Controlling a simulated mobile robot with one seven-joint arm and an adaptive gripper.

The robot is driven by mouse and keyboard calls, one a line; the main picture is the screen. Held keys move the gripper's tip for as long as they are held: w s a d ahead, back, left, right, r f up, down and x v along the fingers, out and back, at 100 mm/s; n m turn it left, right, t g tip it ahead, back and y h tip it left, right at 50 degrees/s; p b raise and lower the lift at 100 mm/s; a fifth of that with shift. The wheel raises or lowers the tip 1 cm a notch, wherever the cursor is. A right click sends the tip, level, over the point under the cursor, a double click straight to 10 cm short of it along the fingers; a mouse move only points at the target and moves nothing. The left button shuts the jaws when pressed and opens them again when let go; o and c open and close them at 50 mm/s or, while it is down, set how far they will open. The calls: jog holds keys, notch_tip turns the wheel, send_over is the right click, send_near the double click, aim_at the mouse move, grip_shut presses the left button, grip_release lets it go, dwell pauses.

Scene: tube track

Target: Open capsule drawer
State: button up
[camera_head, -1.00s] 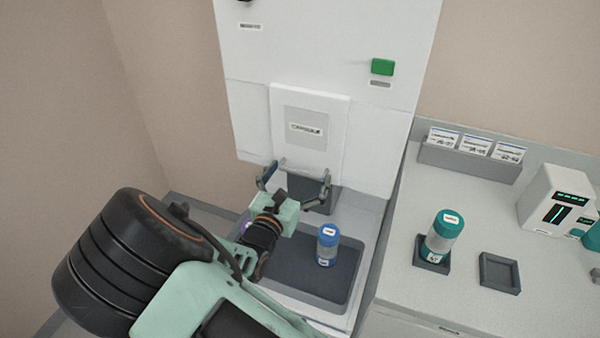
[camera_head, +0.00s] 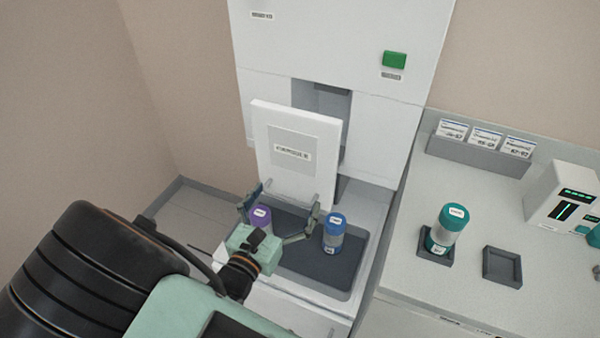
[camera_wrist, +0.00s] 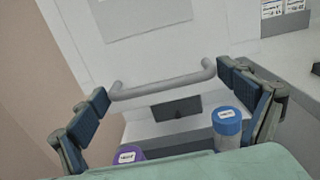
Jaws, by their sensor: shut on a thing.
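The capsule drawer (camera_head: 290,154) has a white front with a grey label panel, and stands pulled out from the white machine (camera_head: 390,135), leaving a dark opening behind it. Its grey bar handle (camera_wrist: 165,86) shows at the lower front in the wrist view. My gripper (camera_head: 283,204) is shut on this handle, with one finger at each end of the bar.
A purple-capped tube (camera_head: 260,217) and a blue-capped tube (camera_head: 334,232) stand on the dark tray (camera_head: 310,262) below the drawer. To the right are a teal-capped tube (camera_head: 447,230), an empty square holder (camera_head: 502,266) and a small white device (camera_head: 562,205).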

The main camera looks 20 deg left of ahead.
jog(key=s, duration=1)
jog(key=shift+s+a, duration=0.3)
jog(key=shift+a, duration=0.1)
jog(key=o, duration=1.3)
jog(key=s, duration=0.7)
jog(key=shift+s+a, duration=0.25)
jog(key=shift+a, duration=0.05)
